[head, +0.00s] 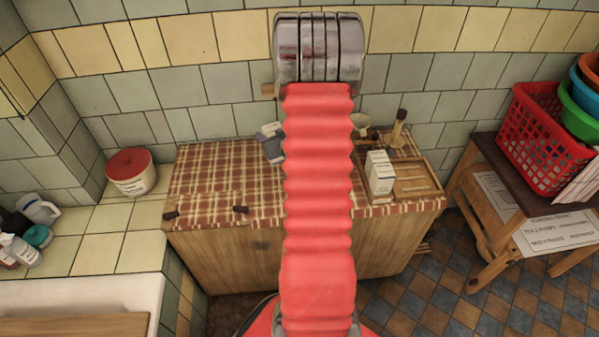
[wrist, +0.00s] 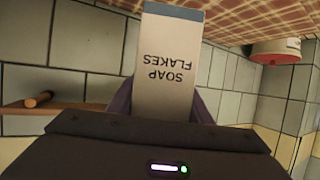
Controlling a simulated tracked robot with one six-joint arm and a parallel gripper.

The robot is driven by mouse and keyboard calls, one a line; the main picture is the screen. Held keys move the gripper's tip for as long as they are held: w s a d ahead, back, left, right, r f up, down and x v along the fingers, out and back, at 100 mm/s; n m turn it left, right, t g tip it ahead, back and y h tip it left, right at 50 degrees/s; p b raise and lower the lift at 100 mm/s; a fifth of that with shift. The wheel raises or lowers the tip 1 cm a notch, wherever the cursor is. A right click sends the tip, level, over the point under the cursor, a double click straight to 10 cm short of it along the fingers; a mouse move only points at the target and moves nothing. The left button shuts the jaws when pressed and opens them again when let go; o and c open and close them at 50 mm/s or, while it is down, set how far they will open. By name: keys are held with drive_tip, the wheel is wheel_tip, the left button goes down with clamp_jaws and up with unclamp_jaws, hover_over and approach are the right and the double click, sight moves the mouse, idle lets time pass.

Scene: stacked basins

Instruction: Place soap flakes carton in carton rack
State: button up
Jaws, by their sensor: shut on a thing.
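My gripper (wrist: 160,110) is shut on the soap flakes carton (wrist: 168,60), a pale box with printed lettering and a blue-grey band at one end. The wrist picture is upside down, so the lettering is inverted and the banded end points toward the checked cloth. In the head view my red arm hides most of the gripper area. A pale and blue-grey shape (head: 270,143) shows at the arm's left edge; I cannot tell whether it is the held carton. A wooden slatted tray (head: 418,180), possibly the carton rack, lies right of my arm.
A white carton (head: 380,174) stands upright at the tray, with a brown bottle (head: 399,130) behind. A red basket (head: 545,135) is far right. The cloth's left part is mostly clear.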

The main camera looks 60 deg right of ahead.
drive_tip(key=shift+f, duration=2.9)
drive_tip(key=shift+f, duration=0.15)
drive_tip(key=shift+f, duration=1.95)
drive_tip(key=shift+f, duration=0.1)
drive_tip(key=o, duration=1.2)
drive_tip(key=shift+o, duration=0.2)
